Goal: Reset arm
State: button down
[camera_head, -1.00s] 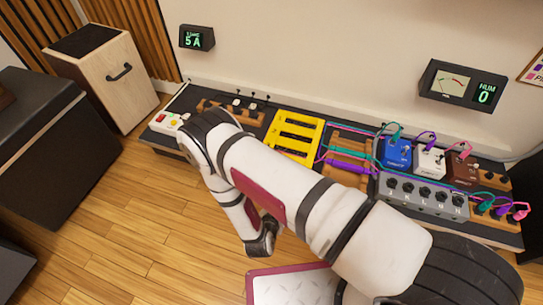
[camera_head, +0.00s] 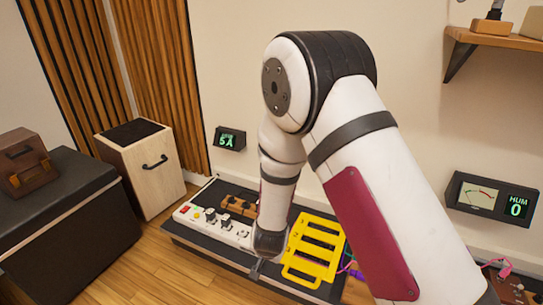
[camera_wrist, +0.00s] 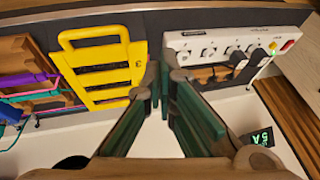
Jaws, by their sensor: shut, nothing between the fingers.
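My arm rises across the middle and right of the head view and bends down at its far end. My gripper (camera_head: 257,270) points down near the front edge of the pedalboard (camera_head: 195,248), partly hidden by my wrist. In the wrist view my gripper (camera_wrist: 165,78) has its green-padded fingers shut with nothing held. The white power strip (camera_head: 228,231) lies left of it, with black plugs in it; it also shows in the wrist view (camera_wrist: 205,44). The yellow slotted panel (camera_head: 318,248) lies to the right, and at left in the wrist view (camera_wrist: 101,66).
A wooden cabinet (camera_head: 150,180) and a black case (camera_head: 60,215) with a brown box (camera_head: 28,165) stand at left. Wall displays read 5 A (camera_head: 230,139) and HUM 0 (camera_head: 490,200). A shelf (camera_head: 490,38) juts out upper right. Wooden floor lies front left.

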jog(key=s+d+r+n+g+y, duration=0.1)
jog(key=s+d+r, duration=0.2)
jog(key=r, duration=0.6)
jog(key=s+d+r+n+g, duration=0.15)
jog(key=s+r, duration=0.25)
jog(key=r, duration=0.4)
jog(key=s+d+r+n+y, duration=0.1)
jog(key=s+d+r, duration=0.2)
jog(key=r, duration=0.6)
jog(key=s+d+r+g+h, duration=0.1)
jog(key=s+d+r, duration=0.25)
jog(key=s, duration=0.55)
jog(key=s+d+r+n+g+h+p, duration=0.1)
jog(key=s+d+r, duration=0.2)
jog(key=s+d, duration=0.35)
jog(key=s+d+r+g, duration=0.1)
jog(key=s+d+r, duration=0.2)
jog(key=s, duration=0.8)
notch_tip(320, 180, up, 40)
jog(key=t+p, duration=0.4)
jog(key=p, duration=3.3)
jog(key=shift+w+f+p, duration=0.15)
jog(key=shift+w+p, duration=0.2)
jog(key=shift+p, duration=0.05)
jog(key=shift+d+n+t, duration=0.1)
jog(key=shift+n+t, duration=0.15)
